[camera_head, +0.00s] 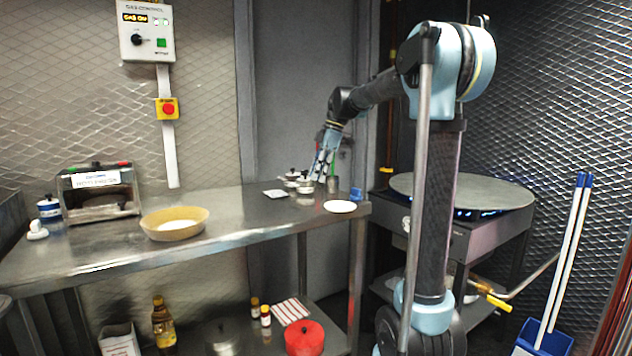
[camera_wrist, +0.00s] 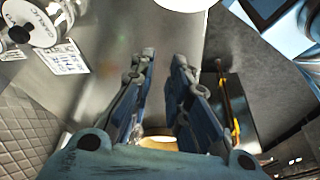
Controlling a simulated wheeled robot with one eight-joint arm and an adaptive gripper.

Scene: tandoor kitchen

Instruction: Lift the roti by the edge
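I cannot pick out the roti with certainty. A flat white disc (camera_head: 340,206) lies near the right end of the steel table; a white round edge (camera_wrist: 185,4) shows at the top of the wrist view. A tan round basket or bowl (camera_head: 160,232) with a pale inside stands further left on the table. My gripper (camera_head: 319,176) is above the small steel pots, near the back right of the table. In the wrist view my gripper (camera_wrist: 160,72) has its two fingers apart with nothing held between them. A tan thing (camera_wrist: 158,143) shows low between the fingers, mostly hidden.
Lidded steel pots (camera_head: 304,185) and a small card (camera_head: 275,193) are close to my gripper. A blue cup (camera_head: 356,194) is by the disc. A large round griddle (camera_head: 490,192) stands to the right. A steel box (camera_head: 100,200) is at left. The table's middle is clear.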

